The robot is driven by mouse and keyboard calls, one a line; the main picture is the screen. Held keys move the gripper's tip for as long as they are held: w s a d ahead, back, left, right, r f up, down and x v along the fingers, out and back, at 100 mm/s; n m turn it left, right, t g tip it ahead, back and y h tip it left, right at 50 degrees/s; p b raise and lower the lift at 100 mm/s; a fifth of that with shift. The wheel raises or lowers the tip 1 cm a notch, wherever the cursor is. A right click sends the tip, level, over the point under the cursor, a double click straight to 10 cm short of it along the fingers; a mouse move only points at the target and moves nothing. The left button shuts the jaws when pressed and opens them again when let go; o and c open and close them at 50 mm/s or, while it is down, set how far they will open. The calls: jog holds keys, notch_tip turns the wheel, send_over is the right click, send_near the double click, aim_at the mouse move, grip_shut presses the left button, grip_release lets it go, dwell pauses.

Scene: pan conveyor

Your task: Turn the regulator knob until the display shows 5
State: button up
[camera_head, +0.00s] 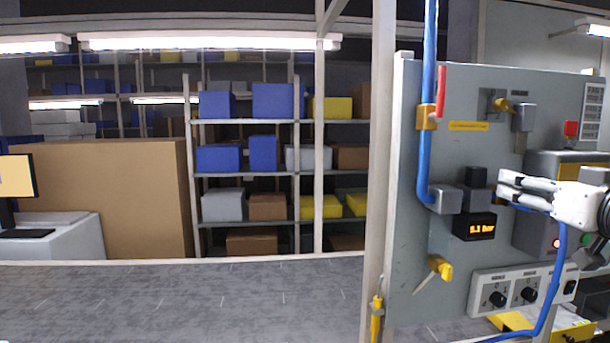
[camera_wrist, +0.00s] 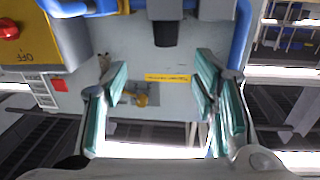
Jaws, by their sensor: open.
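The regulator knob (camera_head: 475,176) is a dark block on top of a grey body on the upright panel, in the blue pipe line. In the wrist view the knob (camera_wrist: 166,33) points down from the grey body, at the top of the picture. The black display (camera_head: 474,226) below it glows orange and seems to read 5.1 Bar; the first digit is slightly blurred. My gripper (camera_head: 502,188) is just right of the knob in the head view. In the wrist view my gripper (camera_wrist: 161,74) has its fingers spread, with nothing between the pads; the knob appears above the gap, apart from both fingers.
A blue pipe (camera_head: 427,100) runs down the panel's left side. A control box (camera_head: 540,232) with lit buttons and a dial panel (camera_head: 525,290) are close by. The floor to the left is clear.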

aim_at(483, 173)
jog(key=shift+y, duration=0.3)
jog(key=w+b, duration=0.2)
jog(key=w, duration=1.2)
jog(key=c, duration=1.2)
